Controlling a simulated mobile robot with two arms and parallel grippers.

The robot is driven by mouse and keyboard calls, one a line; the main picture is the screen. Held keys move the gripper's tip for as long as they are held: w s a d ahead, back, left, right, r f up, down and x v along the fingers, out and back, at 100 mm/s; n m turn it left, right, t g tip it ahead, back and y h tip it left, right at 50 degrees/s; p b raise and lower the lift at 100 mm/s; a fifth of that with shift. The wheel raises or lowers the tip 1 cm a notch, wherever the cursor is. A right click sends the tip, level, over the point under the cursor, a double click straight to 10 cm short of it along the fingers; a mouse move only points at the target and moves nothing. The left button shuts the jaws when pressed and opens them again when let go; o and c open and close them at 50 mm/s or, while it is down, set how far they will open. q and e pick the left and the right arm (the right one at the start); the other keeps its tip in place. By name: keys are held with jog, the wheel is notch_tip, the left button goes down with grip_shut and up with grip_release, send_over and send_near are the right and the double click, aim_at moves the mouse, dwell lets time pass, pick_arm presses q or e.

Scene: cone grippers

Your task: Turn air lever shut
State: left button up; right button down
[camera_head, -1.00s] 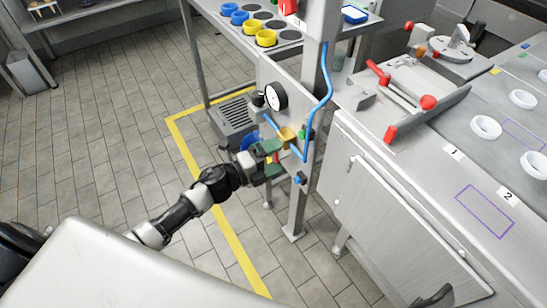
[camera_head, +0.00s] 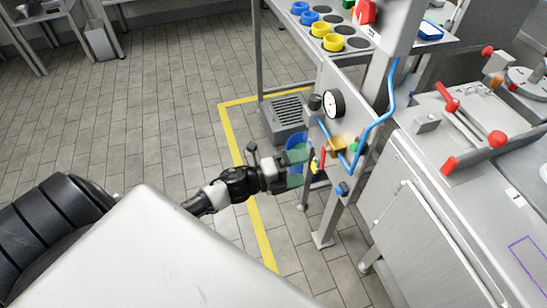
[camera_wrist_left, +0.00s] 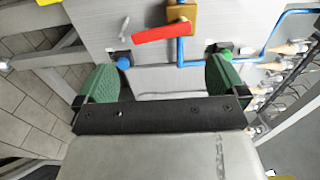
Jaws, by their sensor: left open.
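The air lever (camera_head: 322,159) is a red handle on a brass valve (camera_head: 338,145) on the grey panel. In the left wrist view the red lever (camera_wrist_left: 160,33) reaches left from the brass valve body (camera_wrist_left: 182,17), its free end tilted slightly down. A blue air tube (camera_wrist_left: 187,52) runs from the valve. My left gripper (camera_head: 298,168) is in front of the panel, open and empty, apart from the lever. Its green fingers (camera_wrist_left: 163,78) show below the lever in the wrist view, one on each side. My right gripper is out of view.
A pressure gauge (camera_head: 334,103) sits above the valve. A blue fitting (camera_head: 342,188) and a green knob (camera_head: 354,147) are nearby. A steel cabinet (camera_head: 425,235) stands right. The floor inside the yellow line (camera_head: 262,235) has free room.

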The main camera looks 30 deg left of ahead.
pick_arm(q)
jog(key=v, duration=0.6)
jog(key=shift+s, duration=0.25)
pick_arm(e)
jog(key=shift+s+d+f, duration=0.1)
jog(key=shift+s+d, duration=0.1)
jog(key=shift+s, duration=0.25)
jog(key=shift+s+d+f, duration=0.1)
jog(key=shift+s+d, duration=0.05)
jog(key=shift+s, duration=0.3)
pick_arm(q)
jog(key=shift+r+p, duration=0.1)
jog(key=shift+p, duration=0.25)
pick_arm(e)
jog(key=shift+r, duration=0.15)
pick_arm(q)
jog(key=v, duration=1.1)
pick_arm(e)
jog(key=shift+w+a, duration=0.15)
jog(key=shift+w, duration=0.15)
pick_arm(q)
jog(key=shift+c, duration=0.3)
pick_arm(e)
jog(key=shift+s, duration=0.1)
